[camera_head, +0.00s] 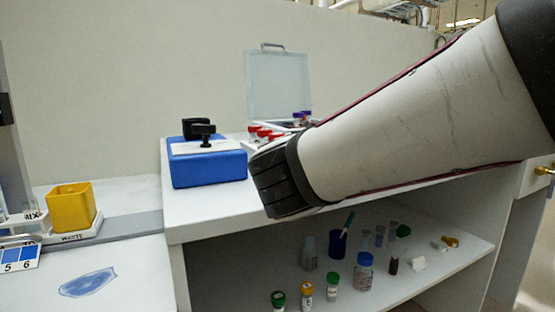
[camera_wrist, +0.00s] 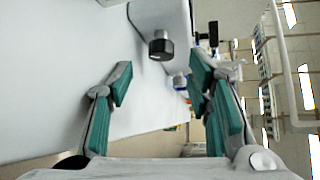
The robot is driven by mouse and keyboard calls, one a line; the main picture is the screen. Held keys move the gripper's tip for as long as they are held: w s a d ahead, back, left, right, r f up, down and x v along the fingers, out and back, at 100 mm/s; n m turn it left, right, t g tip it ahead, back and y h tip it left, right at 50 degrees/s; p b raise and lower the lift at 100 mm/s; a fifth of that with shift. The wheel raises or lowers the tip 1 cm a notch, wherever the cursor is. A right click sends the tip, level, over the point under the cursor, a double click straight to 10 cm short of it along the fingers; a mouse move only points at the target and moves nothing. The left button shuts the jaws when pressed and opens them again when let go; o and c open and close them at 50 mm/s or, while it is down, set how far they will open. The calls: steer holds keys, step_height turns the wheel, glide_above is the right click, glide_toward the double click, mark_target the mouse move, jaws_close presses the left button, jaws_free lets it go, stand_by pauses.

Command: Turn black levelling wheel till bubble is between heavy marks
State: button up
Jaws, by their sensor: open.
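A short black cylinder (camera_wrist: 161,48), which looks like the levelling wheel, sits on a grey stem at the underside of a white body (camera_wrist: 160,12) in the wrist view. My gripper (camera_wrist: 160,77) is open, with teal-padded fingers spread to the left and right. The black wheel is beyond the fingertips, roughly centred between them in the picture; nothing is held. I cannot make out the bubble or its heavy marks in either view. In the head view my arm crosses the right half and the gripper does not show.
In the head view a blue box (camera_head: 208,168) with black clamps stands on the white bench, beside red-capped vials (camera_head: 262,133) and an open clear lid (camera_head: 278,85). A yellow waste bin (camera_head: 72,208) is at left. Several bottles stand on the lower shelf (camera_head: 440,262).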

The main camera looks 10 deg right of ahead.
steer(key=shift+v, duration=1.25)
steer(key=shift+r, duration=0.1)
